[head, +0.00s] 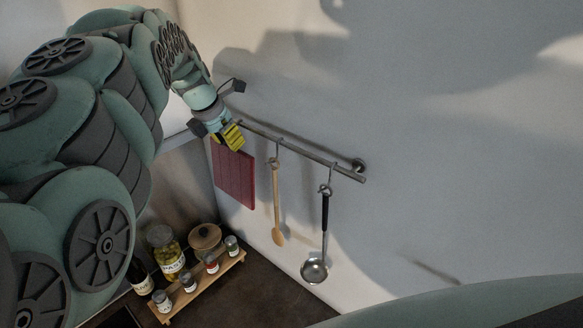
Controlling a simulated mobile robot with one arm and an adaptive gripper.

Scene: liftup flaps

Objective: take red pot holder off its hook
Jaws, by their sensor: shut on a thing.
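The red pot holder (234,177) hangs flat and upright near the left end of the wall rail (300,150). My gripper (231,138), with yellow fingertips, is at the top edge of the pot holder and shut on it. The fingers and my wrist hide the pot holder's top, its loop and its hook. I cannot tell whether the loop is still on the hook.
A wooden spoon (277,205) and a steel ladle (324,235) hang from the rail to the right. Below, a wooden rack (203,288) holds small jars, beside a pasta jar (166,252) and a lidded pot (205,238). The wall right of the ladle is clear.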

